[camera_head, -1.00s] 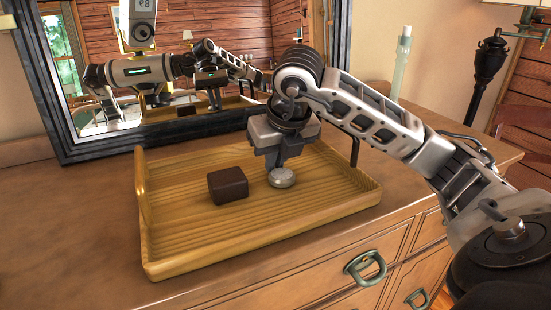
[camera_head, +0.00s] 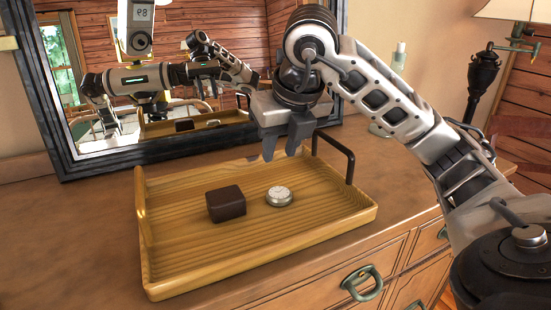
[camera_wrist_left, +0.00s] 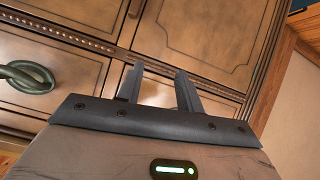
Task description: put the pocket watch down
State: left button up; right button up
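The silver pocket watch (camera_head: 279,196) lies face up on the floor of the wooden tray (camera_head: 262,256), just right of a dark brown block (camera_head: 226,204). A small gap separates watch and block. My right gripper (camera_head: 281,152) is above the back part of the tray, pointing down, open and empty, clear of the watch. My left gripper (camera_wrist_left: 158,82) shows only in the left wrist view. Its two fingers stand apart with nothing between them, in front of drawer fronts.
The tray stands on a wooden dresser (camera_head: 75,235) with drawers and green handles (camera_head: 362,282). A dark-framed mirror (camera_head: 190,135) stands behind it. A pale bottle (camera_head: 398,57) and a lamp (camera_head: 484,75) are at the right. The dresser top left of the tray is clear.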

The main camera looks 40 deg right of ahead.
pick_arm(q)
jog(key=shift+w+a+r+p, duration=0.1)
jog(key=shift+a+p, duration=0.05)
jog(key=shift+p, duration=0.35)
pick_arm(e)
jog(key=v, duration=0.3)
